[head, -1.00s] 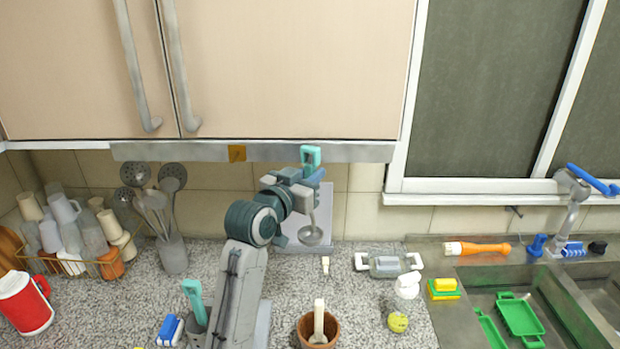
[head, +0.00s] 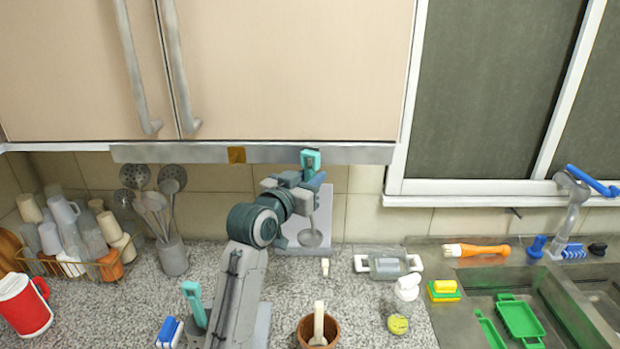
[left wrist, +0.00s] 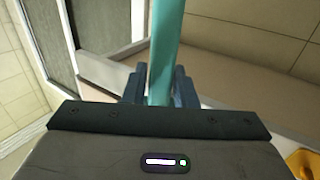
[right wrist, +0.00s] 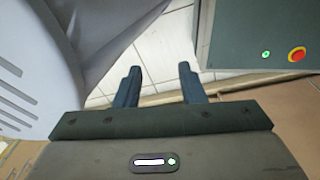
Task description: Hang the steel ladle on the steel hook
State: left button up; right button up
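The ladle has a teal handle (head: 311,160) at its top and a steel bowl (head: 311,238) at its lower end. My left gripper (head: 314,182) is shut on it and holds it upright, bowl down, above the back of the counter. The handle top overlaps the metal rail under the cabinet; I cannot tell whether they touch. In the left wrist view the teal handle (left wrist: 166,50) stands between the fingers. I cannot make out the steel hook in any view. My right gripper (right wrist: 158,88) is open and empty above the floor.
A holder with several utensils (head: 173,256) and a cup basket (head: 105,265) stand left. A brown pot (head: 331,336) stands in front. A sink (head: 540,280) is at right.

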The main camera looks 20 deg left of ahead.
pick_arm(q)
jog(key=o, duration=0.4)
jog(key=shift+c, duration=0.2)
jog(key=shift+s, duration=0.15)
